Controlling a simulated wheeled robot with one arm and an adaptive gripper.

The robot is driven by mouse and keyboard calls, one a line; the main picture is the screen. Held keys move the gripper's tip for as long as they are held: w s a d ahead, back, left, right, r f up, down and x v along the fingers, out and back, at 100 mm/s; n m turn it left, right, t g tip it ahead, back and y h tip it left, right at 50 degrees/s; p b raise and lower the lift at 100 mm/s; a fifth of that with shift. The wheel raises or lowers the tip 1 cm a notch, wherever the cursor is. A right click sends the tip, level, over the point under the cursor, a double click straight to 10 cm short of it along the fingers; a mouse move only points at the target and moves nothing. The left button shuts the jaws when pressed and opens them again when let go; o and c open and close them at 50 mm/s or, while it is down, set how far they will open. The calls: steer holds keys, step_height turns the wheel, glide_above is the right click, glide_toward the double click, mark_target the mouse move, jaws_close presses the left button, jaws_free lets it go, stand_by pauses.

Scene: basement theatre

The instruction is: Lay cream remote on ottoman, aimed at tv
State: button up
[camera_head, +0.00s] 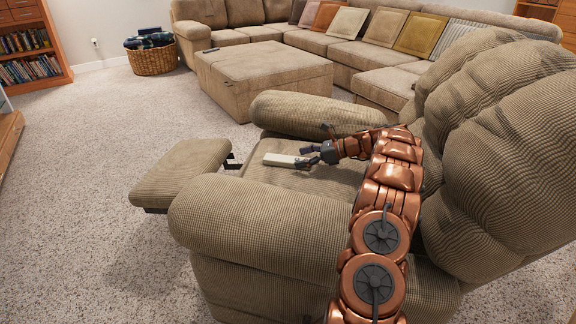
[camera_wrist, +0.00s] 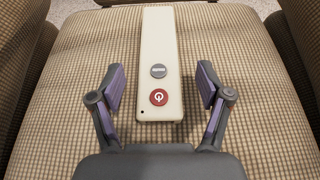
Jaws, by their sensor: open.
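The cream remote (camera_head: 286,160) lies flat on the seat of the recliner (camera_head: 320,182). In the wrist view the remote (camera_wrist: 158,50) shows a grey button and a red power button at its near end. My gripper (camera_head: 308,155) is low over the seat at the remote's near end. In the wrist view my open gripper (camera_wrist: 160,88) has one finger on each side of the remote, with a gap on both sides. No TV is in view.
The recliner's armrests (camera_head: 255,220) rise on both sides of the seat, and its backrest (camera_head: 500,140) is at right. The raised footrest (camera_head: 182,170) is at left. A sectional sofa with pillows (camera_head: 420,35) is behind the ottoman. Open carpet (camera_head: 90,180) lies at left, with a basket (camera_head: 152,60).

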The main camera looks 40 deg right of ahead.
mark_target(297, 159)
steer(key=shift+b+x, duration=0.75)
steer(key=shift+x, duration=1.05)
steer(key=c, duration=1.4)
